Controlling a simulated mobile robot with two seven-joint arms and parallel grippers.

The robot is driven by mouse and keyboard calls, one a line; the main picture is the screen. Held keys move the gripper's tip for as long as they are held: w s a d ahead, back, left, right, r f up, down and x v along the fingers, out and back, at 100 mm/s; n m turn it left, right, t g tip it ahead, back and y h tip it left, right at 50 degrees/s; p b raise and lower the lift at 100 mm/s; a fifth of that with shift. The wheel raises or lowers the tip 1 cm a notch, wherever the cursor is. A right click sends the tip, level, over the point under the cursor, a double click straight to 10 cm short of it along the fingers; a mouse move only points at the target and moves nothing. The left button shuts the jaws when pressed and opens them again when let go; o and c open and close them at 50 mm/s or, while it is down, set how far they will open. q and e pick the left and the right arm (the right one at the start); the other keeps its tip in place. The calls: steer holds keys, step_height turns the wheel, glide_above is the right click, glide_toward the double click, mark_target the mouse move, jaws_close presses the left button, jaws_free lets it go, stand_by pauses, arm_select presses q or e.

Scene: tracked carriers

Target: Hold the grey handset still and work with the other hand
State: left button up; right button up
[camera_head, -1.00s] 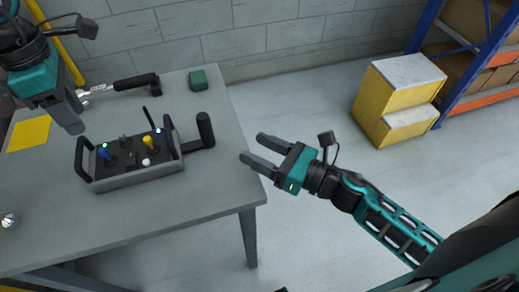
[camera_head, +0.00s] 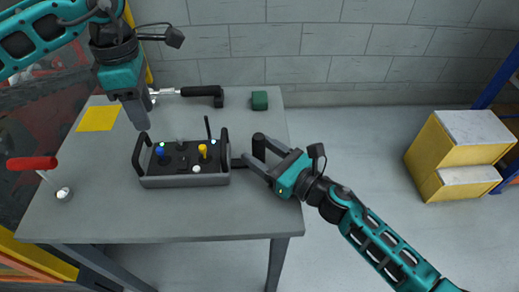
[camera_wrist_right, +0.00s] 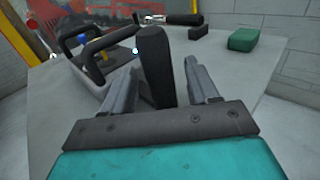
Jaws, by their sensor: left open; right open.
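The grey handset (camera_head: 185,181) is a box on the table with a dark top, a blue and a yellow joystick, a white knob, an upright black stick and black loop handles at both ends. A black side grip (camera_wrist_right: 153,62) sticks up at its right. My right gripper (camera_head: 252,152) is open, with its fingers on either side of this grip; the wrist view shows the grip between them, and I cannot tell whether they touch it. My left gripper (camera_head: 142,115) is open, pointing down above the table just left of and behind the handset, apart from it.
On the table (camera_head: 110,215) are a black-handled metal tool (camera_head: 200,91), a green block (camera_head: 259,100), a yellow square (camera_head: 98,118) and a red-handled tool (camera_head: 32,163). A yellow step block (camera_head: 440,155) stands on the floor at right. The table's front is clear.

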steer(key=shift+w+a, duration=0.35)
steer(key=shift+w, duration=0.05)
jaws_close()
stand_by(0.4)
arm_select(q)
steer(key=shift+c, duration=0.2)
